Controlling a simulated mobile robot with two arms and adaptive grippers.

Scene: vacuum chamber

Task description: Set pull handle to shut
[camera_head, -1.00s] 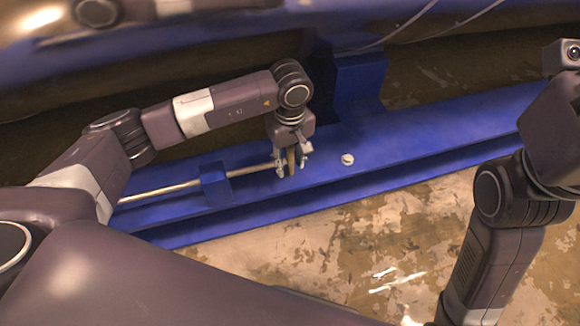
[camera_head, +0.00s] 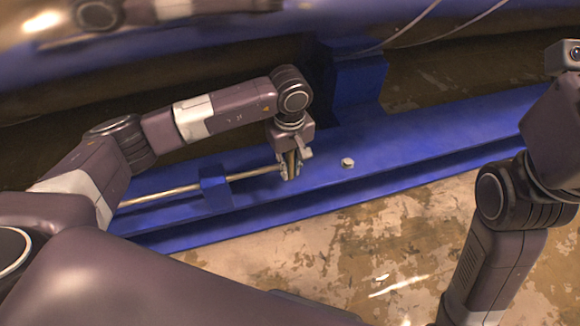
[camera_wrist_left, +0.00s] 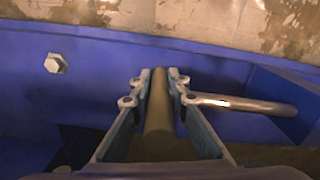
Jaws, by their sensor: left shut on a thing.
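The pull handle is a metal rod (camera_head: 165,191) that runs through a blue block on a blue beam, with a brownish grip at its right end. In the left wrist view the grip (camera_wrist_left: 159,112) stands between the two fingers and the rod (camera_wrist_left: 245,105) runs off to the right. My left gripper (camera_head: 289,172) is shut on the grip, pointing down at the beam; its fingers flank the grip in the left wrist view (camera_wrist_left: 158,88). The fingers hide part of the grip in the head view. My right gripper is not in view; only part of my right arm shows.
The blue beam (camera_head: 400,150) runs across the scene, with the blue block (camera_head: 215,188) around the rod and a bolt head (camera_head: 348,162) right of the gripper. A blue upright (camera_head: 358,85) stands behind. Mottled floor (camera_head: 330,240) lies in front.

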